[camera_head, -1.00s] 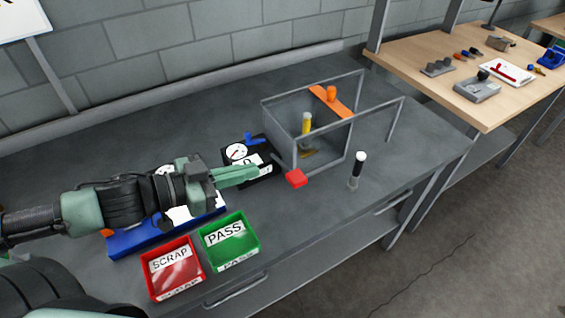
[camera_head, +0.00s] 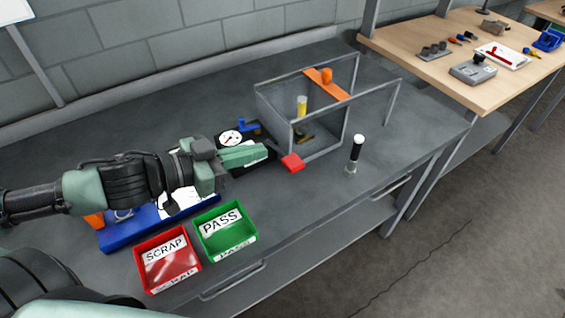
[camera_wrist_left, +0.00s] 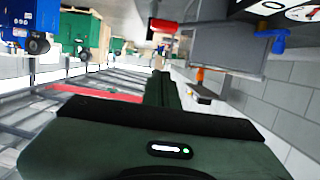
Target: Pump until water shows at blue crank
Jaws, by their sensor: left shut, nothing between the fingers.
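A blue crank (camera_head: 248,125) sits beside a round white gauge (camera_head: 231,138) on a black unit (camera_head: 262,164). The crank also shows in the left wrist view (camera_wrist_left: 277,38). A red pad (camera_head: 292,162) sticks out at the front of the unit, near the grey tank frame (camera_head: 346,125); it shows in the left wrist view (camera_wrist_left: 163,25) too. My left gripper (camera_head: 267,151) is shut and empty, its tips just left of the red pad; contact cannot be told. The gripper hides part of the unit. No water is discernible at the crank. My right gripper is not in view.
A yellow cylinder (camera_head: 302,106) stands inside the tank under an orange bar (camera_head: 327,84). The red SCRAP bin (camera_head: 168,262) and green PASS bin (camera_head: 225,232) lie in front. A blue tray (camera_head: 125,235) lies under my arm.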

